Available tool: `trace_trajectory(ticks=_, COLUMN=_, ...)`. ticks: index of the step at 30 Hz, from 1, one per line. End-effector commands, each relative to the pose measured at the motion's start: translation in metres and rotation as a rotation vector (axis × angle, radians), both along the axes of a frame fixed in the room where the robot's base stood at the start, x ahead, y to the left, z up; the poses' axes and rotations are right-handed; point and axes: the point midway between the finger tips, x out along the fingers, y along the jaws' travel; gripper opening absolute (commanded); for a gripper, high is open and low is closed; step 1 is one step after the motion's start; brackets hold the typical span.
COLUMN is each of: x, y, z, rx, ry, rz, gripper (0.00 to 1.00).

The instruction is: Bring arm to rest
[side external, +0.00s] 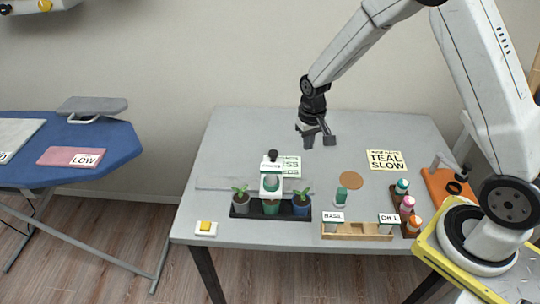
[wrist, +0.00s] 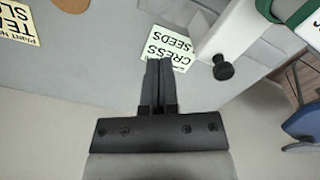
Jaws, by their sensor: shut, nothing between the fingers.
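My gripper (side external: 318,138) hangs in the air above the back half of the grey table (side external: 230,135), to the right of the white dispenser-like device (side external: 270,184). In the wrist view my gripper (wrist: 158,62) has its two dark fingers together, with nothing between them. The fingertips overlap the view of the cress seeds card (wrist: 168,48), which lies on the table beyond them. My arm reaches in from the right and bends down to the gripper. I see no contact between the gripper and anything on the table.
A black tray (side external: 240,213) of potted plants stands at the front. A wooden rack (side external: 357,232), a teal-capped item (side external: 341,196), a brown disc (side external: 351,180), a teal slow card (side external: 385,160) and several bottles (side external: 407,204) are on the right. An ironing board (side external: 105,138) stands left.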

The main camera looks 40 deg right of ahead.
Motion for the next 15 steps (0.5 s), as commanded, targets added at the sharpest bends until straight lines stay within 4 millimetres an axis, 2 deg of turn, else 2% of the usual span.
trace_trajectory(ticks=8, x=-0.004, y=0.002, z=0.006, rx=-0.001, ry=-0.009, rz=0.009, gripper=0.00)
trace_trajectory(ticks=15, x=-0.026, y=0.010, z=0.029, rx=-0.005, ry=-0.049, rz=0.055, gripper=0.00)
